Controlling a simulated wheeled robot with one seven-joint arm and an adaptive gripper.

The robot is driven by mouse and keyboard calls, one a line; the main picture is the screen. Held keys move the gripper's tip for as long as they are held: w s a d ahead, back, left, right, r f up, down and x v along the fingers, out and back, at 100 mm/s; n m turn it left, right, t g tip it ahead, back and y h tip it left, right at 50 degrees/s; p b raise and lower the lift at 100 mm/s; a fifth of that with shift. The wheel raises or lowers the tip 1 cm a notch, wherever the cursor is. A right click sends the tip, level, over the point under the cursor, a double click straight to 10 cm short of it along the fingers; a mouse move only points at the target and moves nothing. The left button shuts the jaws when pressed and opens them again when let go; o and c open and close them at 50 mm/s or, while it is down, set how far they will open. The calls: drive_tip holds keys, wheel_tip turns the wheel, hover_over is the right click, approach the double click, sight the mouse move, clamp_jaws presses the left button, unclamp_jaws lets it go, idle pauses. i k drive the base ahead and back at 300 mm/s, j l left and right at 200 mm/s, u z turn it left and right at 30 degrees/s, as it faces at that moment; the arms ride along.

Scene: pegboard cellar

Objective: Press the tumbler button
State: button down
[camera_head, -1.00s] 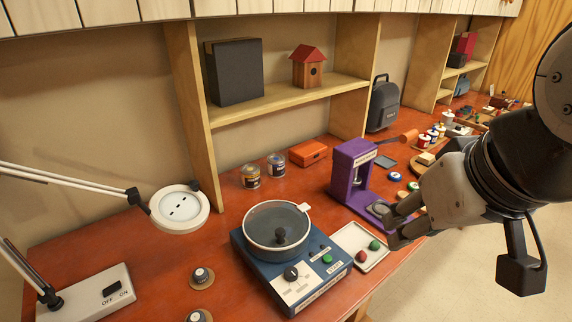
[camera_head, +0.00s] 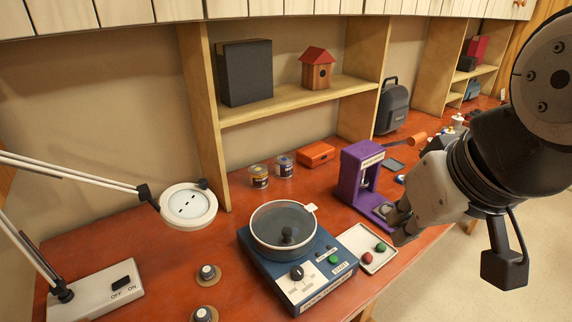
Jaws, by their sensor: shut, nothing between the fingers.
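The tumbler (camera_head: 262,256) is a blue box with a round grey lidded bowl (camera_head: 283,229) on top. Its sloped front panel carries a black knob (camera_head: 297,272) and a green button (camera_head: 334,259) beside a label that seems to read START. My gripper (camera_head: 399,229) is shut and empty, to the right of the tumbler and apart from it. It is by the foot of the purple press, beyond the small white tray. Whether it touches the press cannot be told.
The white tray (camera_head: 352,240) holds a red and a green piece, right of the tumbler. The purple press (camera_head: 358,176) stands behind it. A white magnifier lamp (camera_head: 188,206) with a switch base (camera_head: 95,296), jars (camera_head: 259,176) and an orange box (camera_head: 317,153) are also on the red bench.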

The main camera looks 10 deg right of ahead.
sight(334, 259)
drive_tip(key=l+u, duration=0.15)
drive_tip(key=l, duration=0.4)
drive_tip(key=k+l+u, duration=0.1)
drive_tip(key=l, duration=0.45)
drive_tip(key=k+l+u, duration=0.15)
drive_tip(key=l, duration=0.4)
